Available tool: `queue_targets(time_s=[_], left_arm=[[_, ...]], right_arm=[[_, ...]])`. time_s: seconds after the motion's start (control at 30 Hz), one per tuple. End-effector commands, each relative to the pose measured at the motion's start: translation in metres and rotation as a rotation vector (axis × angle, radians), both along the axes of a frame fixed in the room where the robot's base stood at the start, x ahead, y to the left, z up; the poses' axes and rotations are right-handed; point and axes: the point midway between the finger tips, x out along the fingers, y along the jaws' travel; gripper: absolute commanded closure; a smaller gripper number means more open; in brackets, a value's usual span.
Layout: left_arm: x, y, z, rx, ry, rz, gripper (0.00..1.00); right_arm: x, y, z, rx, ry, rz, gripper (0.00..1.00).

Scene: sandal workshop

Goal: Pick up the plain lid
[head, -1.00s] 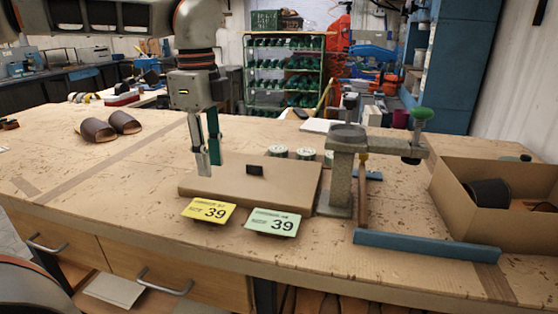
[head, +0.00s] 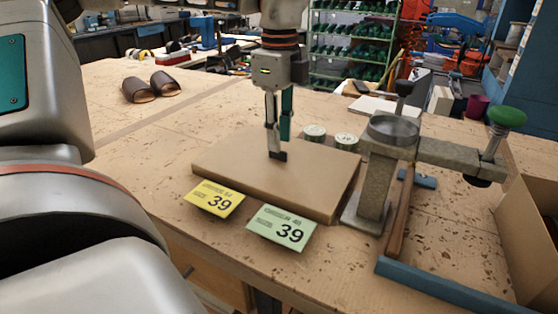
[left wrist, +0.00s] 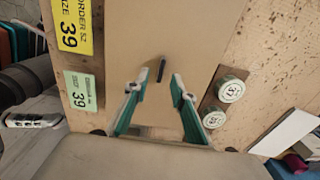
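The plain lid (head: 235,160) is a flat tan board lying on the workbench, with a small dark upright tab (head: 279,156) near its middle. In the left wrist view the lid (left wrist: 150,35) fills the middle, and the tab (left wrist: 161,70) shows just beyond the fingertips, between their lines. My left gripper (head: 278,144) points down over the lid with its fingers at the tab. In the left wrist view the gripper (left wrist: 154,86) has its teal-edged fingers apart, with nothing clasped between them. I cannot tell whether a finger touches the tab. My right gripper is out of view.
Yellow (head: 214,198) and green (head: 282,228) "39" cards lie along the lid's front edge. Round tins (head: 345,142) stand behind it. A metal stand (head: 372,190), hammer (head: 400,215) and blue bar (head: 440,285) are at right, beside a cardboard box (head: 530,240). Brown sandals (head: 150,86) lie back left.

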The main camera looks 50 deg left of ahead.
Motion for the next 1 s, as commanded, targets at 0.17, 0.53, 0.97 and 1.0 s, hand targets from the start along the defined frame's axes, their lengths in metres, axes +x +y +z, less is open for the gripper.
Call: queue_targets(time_s=[0.17, 0.53, 0.97, 1.0], left_arm=[[0.000, 0.000, -0.026, -0.002, 0.004, 0.000, 0.75], [0.000, 0.000, -0.033, 0.000, 0.001, 0.000, 0.83], [0.000, 0.000, -0.032, 0.000, 0.001, 0.000, 1.00], [0.000, 0.000, -0.032, 0.000, 0.001, 0.000, 1.00]], right_arm=[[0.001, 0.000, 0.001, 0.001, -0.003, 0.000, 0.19], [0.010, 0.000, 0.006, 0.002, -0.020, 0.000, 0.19], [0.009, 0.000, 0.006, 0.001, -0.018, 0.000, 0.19], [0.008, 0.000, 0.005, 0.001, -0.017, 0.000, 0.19]])
